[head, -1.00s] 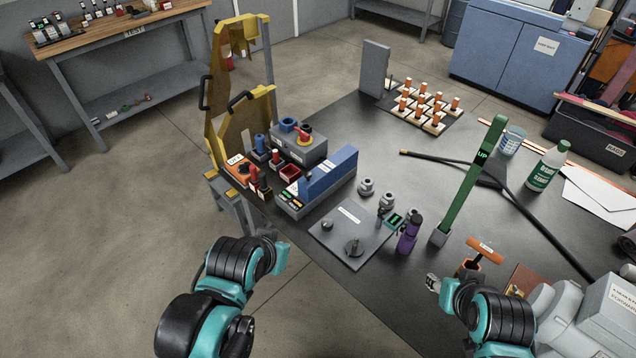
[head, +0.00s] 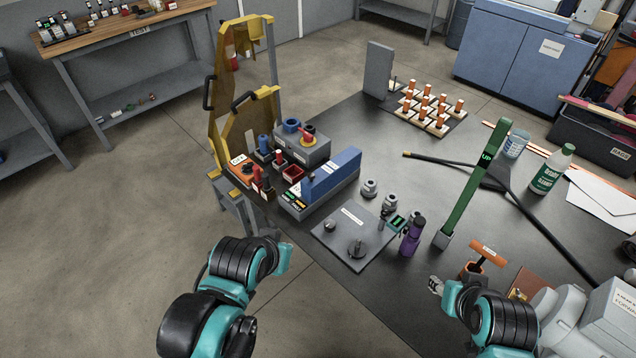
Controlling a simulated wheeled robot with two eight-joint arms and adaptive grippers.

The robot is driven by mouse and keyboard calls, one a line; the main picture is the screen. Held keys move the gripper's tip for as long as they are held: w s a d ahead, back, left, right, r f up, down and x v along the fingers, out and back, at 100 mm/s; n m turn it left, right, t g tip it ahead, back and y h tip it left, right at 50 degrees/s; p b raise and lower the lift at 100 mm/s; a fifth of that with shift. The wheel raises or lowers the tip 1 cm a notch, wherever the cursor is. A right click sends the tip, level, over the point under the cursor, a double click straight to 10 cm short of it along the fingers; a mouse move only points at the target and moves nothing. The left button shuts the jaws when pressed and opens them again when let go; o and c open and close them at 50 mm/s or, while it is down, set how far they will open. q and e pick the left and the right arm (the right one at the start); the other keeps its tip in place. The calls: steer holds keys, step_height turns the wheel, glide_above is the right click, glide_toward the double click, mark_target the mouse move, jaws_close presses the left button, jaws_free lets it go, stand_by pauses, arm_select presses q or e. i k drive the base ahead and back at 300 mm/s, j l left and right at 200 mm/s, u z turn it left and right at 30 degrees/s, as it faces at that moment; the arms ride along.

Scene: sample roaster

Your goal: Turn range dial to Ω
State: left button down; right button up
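A grey plate (head: 336,250) with a small label lies near the table's front edge and carries two dark knobs, a smaller one (head: 330,226) and a larger one (head: 357,249). An orange device (head: 241,171) with a dark round part sits further left, by the yellow frame. I cannot tell which of these is the range dial, and no Ω mark is legible. My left arm is left of the plate, apart from it; its gripper fingers cannot be made out. My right gripper (head: 436,285) is small and grey, right of the plate and touching nothing visible; its opening is unclear.
A purple bottle (head: 411,237) and a green upright lever (head: 476,187) stand right of the plate. A blue block (head: 334,177) and a yellow frame (head: 229,105) stand behind it. Bare tabletop shows below the plate.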

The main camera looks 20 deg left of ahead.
mark_target(248, 166)
steer(key=i+j, duration=0.15)
steer(key=j, duration=0.25)
steer(key=i+j, duration=0.15)
steer(key=j, duration=0.25)
steer(key=i+j+u, duration=0.1)
steer(key=j, duration=0.25)
steer(key=i+j, duration=0.25)
steer(key=j, duration=0.15)
steer(key=i+j, duration=0.2)
steer(key=j, duration=0.15)
steer(key=i+j+u, duration=0.1)
steer(key=j, duration=0.3)
steer(key=i, duration=0.05)
